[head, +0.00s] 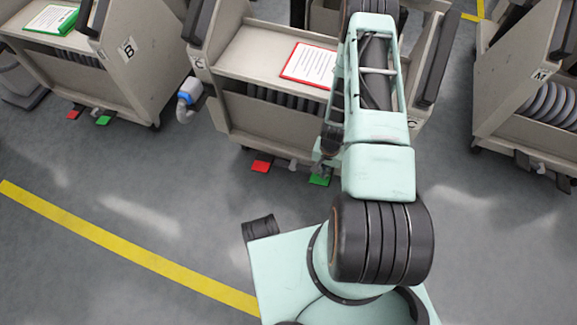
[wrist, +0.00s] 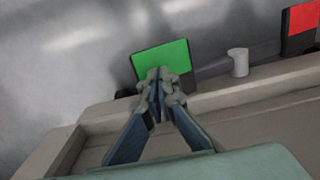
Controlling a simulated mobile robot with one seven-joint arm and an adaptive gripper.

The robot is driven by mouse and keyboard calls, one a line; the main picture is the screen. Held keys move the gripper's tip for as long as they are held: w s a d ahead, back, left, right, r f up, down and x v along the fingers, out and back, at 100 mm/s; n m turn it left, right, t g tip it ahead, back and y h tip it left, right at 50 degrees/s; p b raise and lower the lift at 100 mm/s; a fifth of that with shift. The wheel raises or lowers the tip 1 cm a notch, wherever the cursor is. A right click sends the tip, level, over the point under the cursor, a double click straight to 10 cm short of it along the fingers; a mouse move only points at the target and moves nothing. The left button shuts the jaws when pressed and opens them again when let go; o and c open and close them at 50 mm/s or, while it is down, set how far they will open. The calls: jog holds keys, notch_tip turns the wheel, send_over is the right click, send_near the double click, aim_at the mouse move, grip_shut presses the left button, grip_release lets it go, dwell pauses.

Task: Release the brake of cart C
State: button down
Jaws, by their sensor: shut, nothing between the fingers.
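Cart C (head: 255,48) stands in the middle of the head view, a beige trolley with "C" labels and a red-framed sheet (head: 309,64) on top. At its lower near edge are a red pedal (head: 262,163) and, to its right, a green pedal (head: 320,180). My gripper (wrist: 160,80) is shut and empty. In the wrist view its tips overlap the lower edge of the green pedal (wrist: 165,57); I cannot tell whether they touch it. The red pedal (wrist: 301,22) is at the upper right there. In the head view my arm hides part of the cart's right side.
Cart B (head: 130,75) stands to the left, with its own red and green pedals and a green-framed sheet. Another cart (head: 510,105) with plates stands at the right. A blue-and-white connector (head: 188,92) is by cart C's left side. Open floor with a yellow line (head: 130,248) lies in front.

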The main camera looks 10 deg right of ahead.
jog(key=shift+f+b, duration=0.65)
jog(key=shift+f, duration=2.1)
jog(key=shift+r, duration=0.1)
jog(key=shift+r+p, duration=3.5)
jog(key=shift+r, duration=1.45)
